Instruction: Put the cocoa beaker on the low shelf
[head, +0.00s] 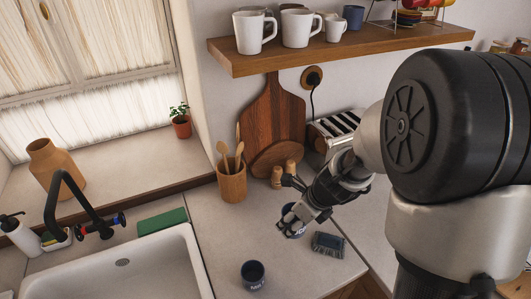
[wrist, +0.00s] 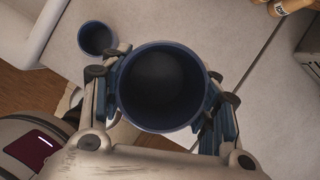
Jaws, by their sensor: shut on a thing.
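My gripper (head: 296,213) is shut on a dark blue beaker (head: 292,232) over the counter right of the sink. In the wrist view the gripper's fingers (wrist: 165,88) clasp this beaker (wrist: 162,127) from both sides; I look down into its open, dark inside. My fingers hide most of its side, and its label is not readable. I cannot tell whether its base touches the counter. A second dark blue beaker (head: 253,282) with pale lettering stands upright nearer the front, by the sink; it also shows in the wrist view (wrist: 96,38). A wooden shelf (head: 345,50) is on the wall above.
The shelf carries white mugs (head: 249,33), a blue cup (head: 353,16) and a rack. A utensil pot (head: 232,183), cutting boards (head: 272,115) and a toaster (head: 337,128) stand behind. The sink (head: 120,265) is left.

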